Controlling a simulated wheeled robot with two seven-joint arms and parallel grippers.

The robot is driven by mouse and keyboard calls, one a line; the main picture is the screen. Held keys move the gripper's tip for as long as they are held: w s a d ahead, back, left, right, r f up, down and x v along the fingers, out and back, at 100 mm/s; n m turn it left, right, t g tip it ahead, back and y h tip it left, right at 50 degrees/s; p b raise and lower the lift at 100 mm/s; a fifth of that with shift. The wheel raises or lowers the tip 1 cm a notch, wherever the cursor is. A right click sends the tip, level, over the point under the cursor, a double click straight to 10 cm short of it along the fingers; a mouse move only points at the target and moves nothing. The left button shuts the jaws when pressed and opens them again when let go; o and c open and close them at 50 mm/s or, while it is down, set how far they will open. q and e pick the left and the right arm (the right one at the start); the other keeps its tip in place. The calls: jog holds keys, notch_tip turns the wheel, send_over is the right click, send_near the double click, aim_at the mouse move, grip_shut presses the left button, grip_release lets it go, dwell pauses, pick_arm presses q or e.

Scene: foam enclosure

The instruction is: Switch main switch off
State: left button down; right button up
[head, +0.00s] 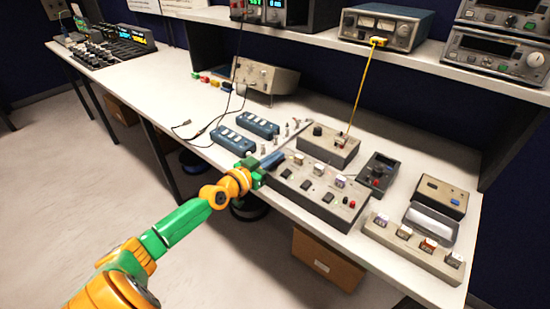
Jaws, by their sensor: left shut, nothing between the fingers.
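A grey control box (330,211) with several dark switches, pale labelled blocks and red knobs lies at the front edge of the bench. Which of its parts is the main switch, I cannot tell. My left gripper (272,161) is at the left end of this box, its fingers shut and empty. It overlaps the box's left corner in the picture; whether it touches cannot be told. The gripper and wrist hide part of that end. My right gripper is not in view.
Behind stands a smaller grey box (325,147) with a yellow cable. A dark meter (377,171) and a row of blocks on a beige base (415,246) lie to the right. An instrument shelf (400,59) overhangs the back.

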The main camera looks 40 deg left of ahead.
pick_arm(q)
jog(key=shift+w+r+g+p, duration=0.1)
jog(key=shift+r+g+p, duration=0.25)
jog(key=shift+p, duration=0.6)
jog(key=shift+f+b, duration=0.4)
jog(key=shift+f, duration=0.05)
jog(key=r+p, duration=0.1)
jog(key=r, duration=0.1)
jog(key=r+p, duration=0.1)
jog(key=p, duration=0.1)
jog(key=r+p, duration=0.2)
jog(key=shift+w+r, duration=0.3)
jog(key=s+r+p, duration=0.1)
jog(key=s+r, duration=0.1)
jog(key=s, duration=0.7)
jog(key=shift+s+a, duration=0.25)
jog(key=shift+a, duration=0.1)
